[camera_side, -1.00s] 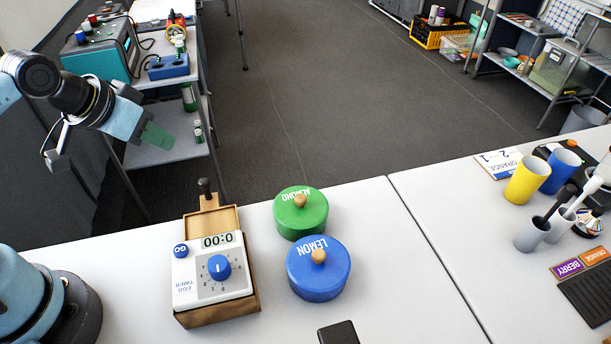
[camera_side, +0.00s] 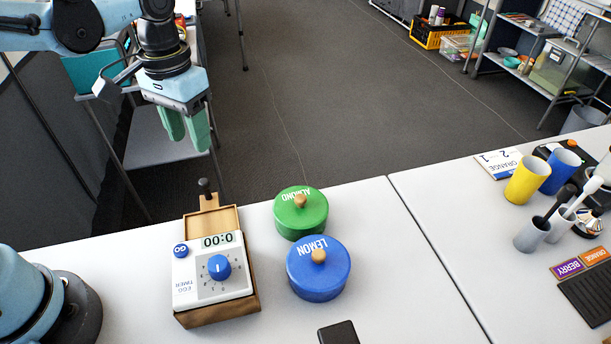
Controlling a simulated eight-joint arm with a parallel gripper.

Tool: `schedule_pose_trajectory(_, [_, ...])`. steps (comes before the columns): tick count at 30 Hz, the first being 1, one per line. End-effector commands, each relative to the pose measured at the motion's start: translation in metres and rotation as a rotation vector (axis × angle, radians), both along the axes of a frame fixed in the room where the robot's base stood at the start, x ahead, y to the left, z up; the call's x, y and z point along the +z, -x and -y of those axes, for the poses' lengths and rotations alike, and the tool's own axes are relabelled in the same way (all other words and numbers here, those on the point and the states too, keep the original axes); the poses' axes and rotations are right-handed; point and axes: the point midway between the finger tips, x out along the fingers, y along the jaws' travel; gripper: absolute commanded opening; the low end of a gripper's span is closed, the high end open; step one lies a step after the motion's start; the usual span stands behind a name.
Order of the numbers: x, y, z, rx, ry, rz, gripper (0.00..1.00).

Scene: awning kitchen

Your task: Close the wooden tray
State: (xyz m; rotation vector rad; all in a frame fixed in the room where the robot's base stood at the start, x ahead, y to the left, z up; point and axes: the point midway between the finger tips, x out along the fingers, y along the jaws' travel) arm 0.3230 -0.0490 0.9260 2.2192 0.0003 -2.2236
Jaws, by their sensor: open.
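The wooden tray (camera_side: 212,222) sticks out from the far side of the wooden box under the white egg timer (camera_side: 212,272), at the left of the table. A dark knob (camera_side: 204,187) stands at its far end. My gripper (camera_side: 187,143) is open and empty, its green fingers pointing down. It appears above and beyond the knob, apart from it. The inside of the box is hidden by the timer.
A green ALMOND canister (camera_side: 301,214) and a blue LEMON canister (camera_side: 318,270) stand right of the timer. A black object (camera_side: 338,333) lies at the front edge of the view. Cups (camera_side: 528,180) stand far right. The table's middle is clear.

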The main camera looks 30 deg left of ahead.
Motion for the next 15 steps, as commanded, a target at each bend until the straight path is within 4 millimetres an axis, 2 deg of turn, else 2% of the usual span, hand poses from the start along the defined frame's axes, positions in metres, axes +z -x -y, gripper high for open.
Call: schedule_pose_trajectory(15, [-0.071, 0.0, 0.0, 0.0, 0.001, 0.002, 0.48])
